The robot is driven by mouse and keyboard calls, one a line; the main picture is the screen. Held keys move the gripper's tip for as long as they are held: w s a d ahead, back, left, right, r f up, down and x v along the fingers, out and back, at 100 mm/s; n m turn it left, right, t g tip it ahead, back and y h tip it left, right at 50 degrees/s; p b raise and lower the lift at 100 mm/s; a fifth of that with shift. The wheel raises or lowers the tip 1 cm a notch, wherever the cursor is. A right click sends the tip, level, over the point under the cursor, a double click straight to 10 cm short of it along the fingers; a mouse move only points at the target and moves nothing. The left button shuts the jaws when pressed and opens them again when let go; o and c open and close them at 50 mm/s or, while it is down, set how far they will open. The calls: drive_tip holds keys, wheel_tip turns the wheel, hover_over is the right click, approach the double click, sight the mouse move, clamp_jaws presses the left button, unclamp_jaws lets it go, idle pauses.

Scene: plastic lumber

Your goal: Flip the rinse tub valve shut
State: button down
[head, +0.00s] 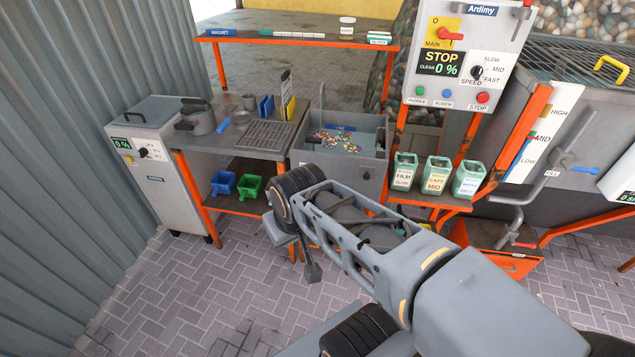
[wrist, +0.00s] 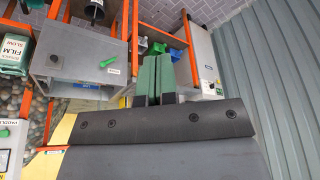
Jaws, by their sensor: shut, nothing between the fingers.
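In the wrist view, which looks upside down, the tub's grey front (wrist: 75,65) carries a green lever handle (wrist: 110,62) beside a small label; this seems to be the valve. My gripper (wrist: 157,62) is shut and empty, with green finger pads. In the picture it lies right of the green handle, apart from it. Depth between them is unclear.
A blue-handled lever (head: 570,163) is farther right. The paved floor (head: 140,300) at left is clear.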

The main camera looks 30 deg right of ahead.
drive_tip(key=w+d+f+m+t+h+b, duration=0.2)
drive_tip(key=w+d+f+m+t+b, duration=0.2)
drive_tip(key=w+d+f+m+b, duration=0.55)
drive_tip(key=w+d+f+m+t+h+b, duration=0.2)
drive_tip(key=w+d+f+m+t+b, duration=0.35)
drive_tip(key=w+f+b, duration=0.55)
drive_tip(key=w+d+f+m+t+h+b, duration=0.1)
drive_tip(key=d+f+m+t+h+b, duration=0.1)
drive_tip(key=d+f+m+t+b, duration=0.6)
drive_tip(key=d+f+m+b, duration=0.5)
drive_tip(key=d+f+m, duration=0.1)
drive_tip(key=d, duration=0.1)
drive_tip(key=shift+w+d+f+t+h, duration=0.15)
drive_tip(key=shift+w+f+t+h, duration=0.05)
drive_tip(key=shift+f+t+h, duration=0.2)
drive_tip(key=shift+w, duration=0.1)
drive_tip(key=a+r+b+x, duration=0.1)
drive_tip(key=a+b+x, duration=0.1)
drive_tip(key=x, duration=1)
drive_tip(key=shift+w+r+b, duration=0.3)
drive_tip(key=shift+r+b, duration=0.1)
drive_tip(key=shift+b, duration=0.15)
